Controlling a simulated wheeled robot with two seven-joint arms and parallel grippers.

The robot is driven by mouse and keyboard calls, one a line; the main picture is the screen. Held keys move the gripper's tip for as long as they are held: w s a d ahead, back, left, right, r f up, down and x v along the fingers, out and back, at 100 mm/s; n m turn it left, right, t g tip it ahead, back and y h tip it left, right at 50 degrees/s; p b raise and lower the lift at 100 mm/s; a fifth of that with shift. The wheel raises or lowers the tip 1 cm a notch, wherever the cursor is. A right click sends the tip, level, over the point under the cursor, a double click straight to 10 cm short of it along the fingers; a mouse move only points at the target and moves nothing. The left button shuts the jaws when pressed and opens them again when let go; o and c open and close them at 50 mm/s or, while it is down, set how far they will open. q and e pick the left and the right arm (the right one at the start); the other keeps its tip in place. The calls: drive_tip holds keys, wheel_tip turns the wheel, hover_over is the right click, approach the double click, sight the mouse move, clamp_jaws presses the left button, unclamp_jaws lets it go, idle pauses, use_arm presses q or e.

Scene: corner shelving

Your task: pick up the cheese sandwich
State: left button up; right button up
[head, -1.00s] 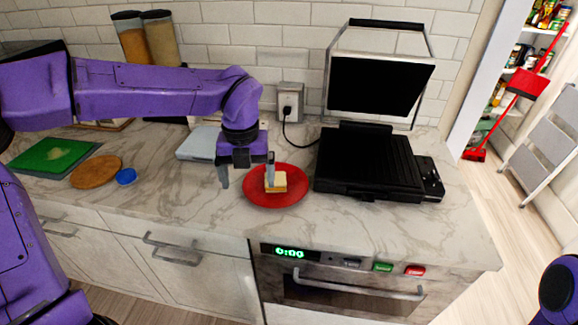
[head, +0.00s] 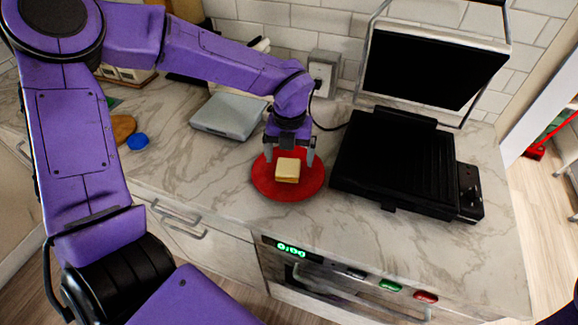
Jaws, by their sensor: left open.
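The cheese sandwich (head: 287,170), a small pale yellow square stack, sits on a round red plate (head: 290,190) on the marble counter. My left gripper (head: 290,155) is open and pointing down at the far side of the plate. Its two fingers are apart to the left and right, just behind the sandwich in the picture. I cannot tell whether either finger touches the plate. My right gripper is not in view.
An open black panini grill (head: 395,160) stands right of the plate. A grey scale (head: 229,116) lies to the left, with a blue lid (head: 138,142) and a brown round board (head: 122,128) farther left. Counter in front of the plate is clear.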

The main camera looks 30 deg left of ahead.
sight(288, 166)
use_arm(q)
wheel_tip(288, 166, down, 3)
drive_tip(key=shift+s+a, duration=0.1)
drive_tip(key=c, duration=1.2)
